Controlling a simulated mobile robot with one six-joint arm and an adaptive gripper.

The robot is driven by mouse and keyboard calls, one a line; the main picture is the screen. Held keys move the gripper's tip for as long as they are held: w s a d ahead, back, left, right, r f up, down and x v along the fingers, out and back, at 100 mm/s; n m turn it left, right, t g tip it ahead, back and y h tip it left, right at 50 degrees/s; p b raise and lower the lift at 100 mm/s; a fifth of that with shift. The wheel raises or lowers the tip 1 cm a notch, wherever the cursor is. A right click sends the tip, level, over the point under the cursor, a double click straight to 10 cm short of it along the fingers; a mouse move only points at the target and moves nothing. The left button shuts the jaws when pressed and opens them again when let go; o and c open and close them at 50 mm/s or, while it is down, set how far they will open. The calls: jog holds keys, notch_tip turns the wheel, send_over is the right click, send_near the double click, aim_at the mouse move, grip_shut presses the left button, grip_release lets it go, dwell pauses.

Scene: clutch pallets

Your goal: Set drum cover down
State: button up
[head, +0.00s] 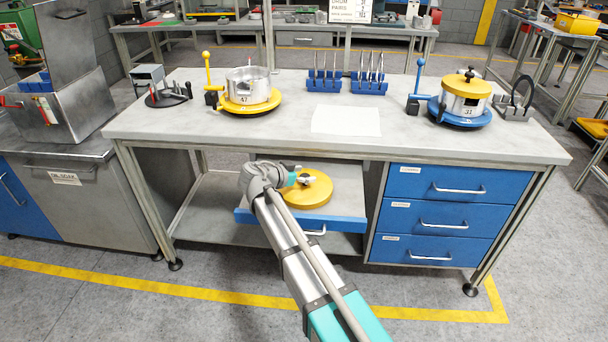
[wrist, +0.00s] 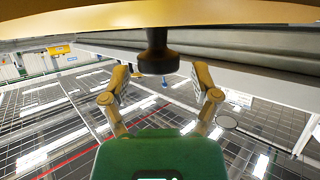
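A round yellow drum cover (head: 312,192) lies on the pulled-out shelf with the blue front (head: 345,222) under the bench. In the wrist view its yellow surface (wrist: 60,20) fills the top edge, with a black knob (wrist: 157,50) standing out from it. My gripper (head: 304,178) is at the cover's knob. In the wrist view its two fingers (wrist: 163,78) are spread on either side of the knob, with visible gaps. On the bench, drum 47 (head: 240,88) has no cover and sits on a yellow base. Drum 31 (head: 462,103) wears a yellow cover (head: 466,83) on a blue base.
The bench top (head: 280,130) stands above the shelf. Blue drawers (head: 440,215) are to the right. Two blue racks of pins (head: 325,83) stand at the back of the bench. A pale sheet (head: 345,120) lies at its middle. Levers (head: 208,70) stand beside the drums.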

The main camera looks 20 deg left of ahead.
jog(key=shift+r, duration=0.1)
dwell(0.3)
jog(key=shift+r+p, duration=0.65)
jog(key=shift+p, duration=0.1)
jog(key=p+v, duration=0.4)
jog(key=v, duration=0.7)
jog(key=shift+s+a, duration=0.25)
jog(key=shift+s, duration=0.15)
jog(key=shift+d, duration=0.1)
jog(key=w+d+f+g, duration=0.1)
jog(key=d, duration=0.3)
jog(key=w+d+f+g, duration=0.1)
jog(key=d, duration=0.4)
jog(key=w+d+f+n+g, duration=0.1)
jog(key=d+f, duration=0.1)
jog(key=d, duration=0.3)
jog(key=shift+w+g, duration=0.2)
jog(key=shift+g, duration=0.1)
jog(key=s+d+f+n+g+y, duration=0.1)
jog(key=s+d+f+g+y, duration=0.1)
jog(key=d, duration=0.9)
jog(key=s+d+f+n+g+y, duration=0.2)
jog(key=s+d+f+g, duration=0.1)
jog(key=d, duration=0.9)
jog(key=s+d+f+n+g+y, duration=0.2)
jog(key=s+d, duration=0.3)
jog(key=d, duration=0.7)
jog(key=shift+f+g+y, duration=0.25)
jog(key=shift+g+y, duration=0.15)
jog(key=shift+y, duration=0.1)
